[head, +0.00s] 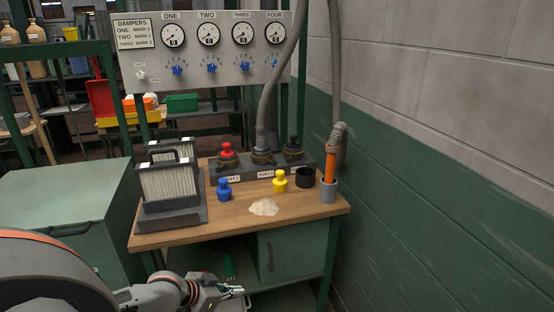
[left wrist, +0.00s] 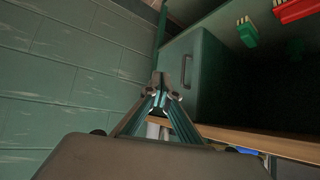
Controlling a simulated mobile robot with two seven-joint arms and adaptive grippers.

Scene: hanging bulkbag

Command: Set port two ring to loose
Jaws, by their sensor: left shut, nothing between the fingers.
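A dark port block (head: 247,170) stands at the back of the wooden bench. Its middle port has a dark brassy ring (head: 262,158), with a grey hose (head: 262,120) rising from it. The ring's setting is too small to read. A red plug (head: 227,150) sits on the left port and a black plug (head: 293,145) on the right port. My left gripper (head: 233,291) is low in front of the bench, below its top and well away from the ring. In the left wrist view its fingers (left wrist: 162,82) are shut and empty. My right gripper is not in view.
On the bench (head: 190,232) are a filter unit (head: 168,180), a blue plug (head: 224,189), a yellow plug (head: 280,181), a powder pile (head: 264,207), a black cup (head: 305,178) and a grey holder (head: 328,190) with an orange tool. A wall (head: 430,170) closes the right side.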

